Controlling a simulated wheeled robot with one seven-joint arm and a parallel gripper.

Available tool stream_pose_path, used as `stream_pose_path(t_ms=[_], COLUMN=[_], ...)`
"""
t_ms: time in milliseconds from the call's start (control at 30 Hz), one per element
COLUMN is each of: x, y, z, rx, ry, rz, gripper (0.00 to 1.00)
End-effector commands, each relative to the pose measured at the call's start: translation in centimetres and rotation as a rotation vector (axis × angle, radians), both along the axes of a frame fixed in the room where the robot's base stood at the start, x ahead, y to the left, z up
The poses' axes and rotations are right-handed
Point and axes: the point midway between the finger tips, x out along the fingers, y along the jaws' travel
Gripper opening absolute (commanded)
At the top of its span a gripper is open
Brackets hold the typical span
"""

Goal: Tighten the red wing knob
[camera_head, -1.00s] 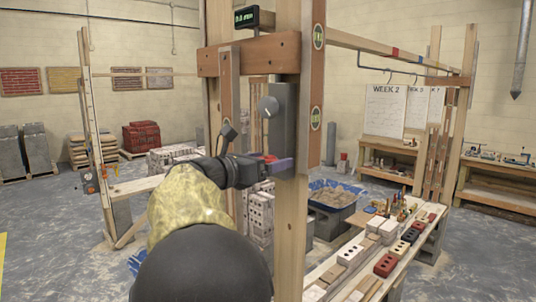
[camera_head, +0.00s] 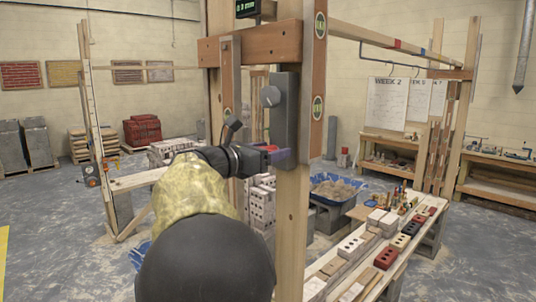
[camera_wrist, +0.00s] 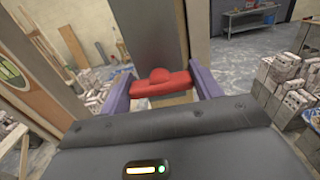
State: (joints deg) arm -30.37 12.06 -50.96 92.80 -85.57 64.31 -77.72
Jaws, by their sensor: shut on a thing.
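The red wing knob (camera_wrist: 160,84) shows in the wrist view, on the lower part of a grey metal plate. Its two wings lie nearly level, tilted slightly. My gripper (camera_wrist: 163,92) is shut on the knob, with one purple finger against each wing end. In the head view my gripper (camera_head: 280,155) is at the lower end of the grey plate (camera_head: 284,105) on the wooden post. Only a small bit of red (camera_head: 268,148) shows there; the rest of the knob is hidden by the gripper.
A round grey dial (camera_head: 269,97) sits on the plate above my gripper. A small display (camera_head: 247,8) is cut off at the top edge. A plank bench (camera_head: 385,250) with bricks stands right of the post, with a blue tub (camera_head: 322,181) of mortar behind it.

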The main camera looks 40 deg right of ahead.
Motion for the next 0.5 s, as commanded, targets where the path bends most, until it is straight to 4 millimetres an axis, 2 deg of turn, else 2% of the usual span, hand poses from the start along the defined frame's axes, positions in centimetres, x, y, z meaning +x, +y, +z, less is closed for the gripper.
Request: stream_pose_path(t_ms=[133,167,267,500], x=[0.01,0.01,0.01,0.01], y=[0.01,0.01,0.02,0.03], z=[0.07,0.07,0.07,0.05], rx=[0.001,0.001,0.001,0.001], ry=[-0.004,-0.004,-0.004,-0.002], rz=[0.0,0.0,0.0,0.0], gripper=[0.41,0.66,0.85,0.85])
